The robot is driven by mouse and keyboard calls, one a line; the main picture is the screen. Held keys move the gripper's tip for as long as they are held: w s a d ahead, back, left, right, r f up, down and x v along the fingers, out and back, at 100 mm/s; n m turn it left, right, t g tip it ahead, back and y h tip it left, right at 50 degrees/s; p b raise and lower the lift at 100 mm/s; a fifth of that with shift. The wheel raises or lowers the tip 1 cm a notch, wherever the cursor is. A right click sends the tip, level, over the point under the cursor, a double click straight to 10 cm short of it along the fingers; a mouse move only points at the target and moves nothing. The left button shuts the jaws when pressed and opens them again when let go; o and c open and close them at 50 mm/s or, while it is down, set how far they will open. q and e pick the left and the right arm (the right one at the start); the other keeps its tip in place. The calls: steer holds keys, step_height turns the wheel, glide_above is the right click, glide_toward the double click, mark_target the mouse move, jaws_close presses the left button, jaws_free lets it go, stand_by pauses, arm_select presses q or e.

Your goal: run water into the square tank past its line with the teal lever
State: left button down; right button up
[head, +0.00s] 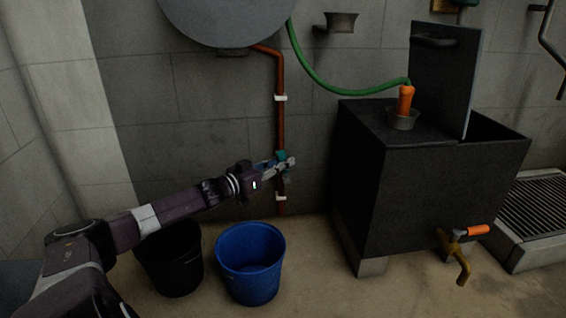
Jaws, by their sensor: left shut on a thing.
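The teal lever (281,155) sits on the copper-red pipe (281,120) that runs down the wall. My left gripper (284,165) is at the lever and shut on it, with its fingers covering part of it. The dark square tank (375,170) stands to the right on blocks, its raised lid (440,80) upright. A green hose (330,90) ends in an orange nozzle (406,100) standing in a small cup on the tank's top. The water level and the line inside the tank are hidden. My right gripper is not in view.
A blue bucket (250,284) and a black bucket (172,280) stand on the floor below my left arm. A brass tap with an orange handle (478,230) juts from the tank's front. A grated drain (545,212) lies at right. A round grey vessel (228,18) hangs above.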

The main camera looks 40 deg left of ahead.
arm_select(q)
steer(key=shift+s, duration=0.1)
steer(key=shift+s+a+f+n+t+p, duration=0.1)
steer(key=shift+a+n+t+p, duration=0.05)
steer(key=shift+n+t+p, duration=0.2)
steer(key=shift+s+a+f+n+t, duration=0.1)
steer(key=shift+s+a+n+t, duration=0.15)
steer(key=shift+t, duration=0.1)
steer(key=n+t+b, duration=0.1)
steer(key=s+a+f+n+t+b, duration=0.1)
steer(key=n+t, duration=0.1)
steer(key=shift+s+a+y, duration=0.1)
steer(key=shift+s+y, duration=0.2)
steer(key=shift+y, duration=0.1)
steer(key=c, duration=1.8)
jaws_free()
steer(key=shift+o, duration=0.2)
